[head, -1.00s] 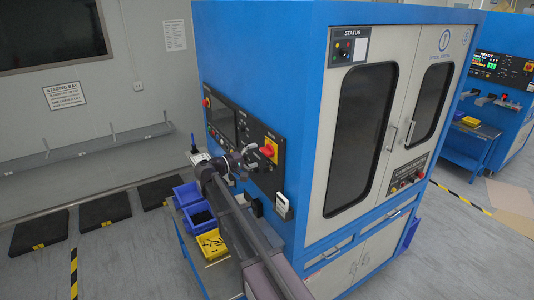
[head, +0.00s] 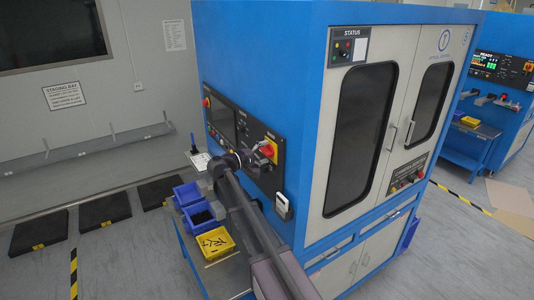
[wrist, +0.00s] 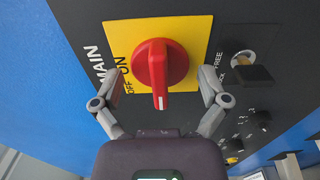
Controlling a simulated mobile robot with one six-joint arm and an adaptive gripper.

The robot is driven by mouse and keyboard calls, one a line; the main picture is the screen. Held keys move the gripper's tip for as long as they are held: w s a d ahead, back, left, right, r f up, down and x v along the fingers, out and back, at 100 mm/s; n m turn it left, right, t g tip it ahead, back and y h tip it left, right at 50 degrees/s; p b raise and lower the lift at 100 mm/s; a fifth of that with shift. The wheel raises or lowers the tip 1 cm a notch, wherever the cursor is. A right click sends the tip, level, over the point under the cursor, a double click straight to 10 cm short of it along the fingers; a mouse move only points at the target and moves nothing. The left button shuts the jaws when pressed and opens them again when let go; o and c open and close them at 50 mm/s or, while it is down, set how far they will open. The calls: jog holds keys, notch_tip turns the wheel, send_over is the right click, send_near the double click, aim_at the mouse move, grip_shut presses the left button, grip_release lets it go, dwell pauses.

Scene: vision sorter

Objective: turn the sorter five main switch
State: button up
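The main switch is a red rotary knob (wrist: 160,66) on a yellow plate (wrist: 190,30) marked MAIN, ON and OFF. In the wrist view its handle, with a white mark at the tip, points down the picture. It also shows as a red knob in the head view (head: 267,150), partly hidden by my gripper. My gripper (wrist: 163,86) is open, with one finger on each side of the knob and a visible gap on both sides. In the head view my gripper (head: 262,157) is in front of the blue sorter's side panel.
A key switch (wrist: 248,65) and small black knobs (wrist: 262,118) sit beside the yellow plate. Below my arm are blue bins (head: 187,194) and a yellow bin (head: 216,243) on a side table. A white device (head: 283,206) hangs right of the panel.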

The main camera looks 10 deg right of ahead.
jog(key=shift+a, duration=0.2)
grip_shut()
jog(key=shift+r, duration=0.1)
jog(key=m, duration=0.5)
jog(key=shift+d, duration=0.1)
jog(key=m, duration=0.5)
dwell(0.4)
jog(key=shift+c, duration=1.3)
grip_release()
jog(key=o, duration=0.6)
jog(key=shift+d, duration=0.3)
jog(key=shift+o, duration=0.2)
jog(key=shift+a, duration=0.15)
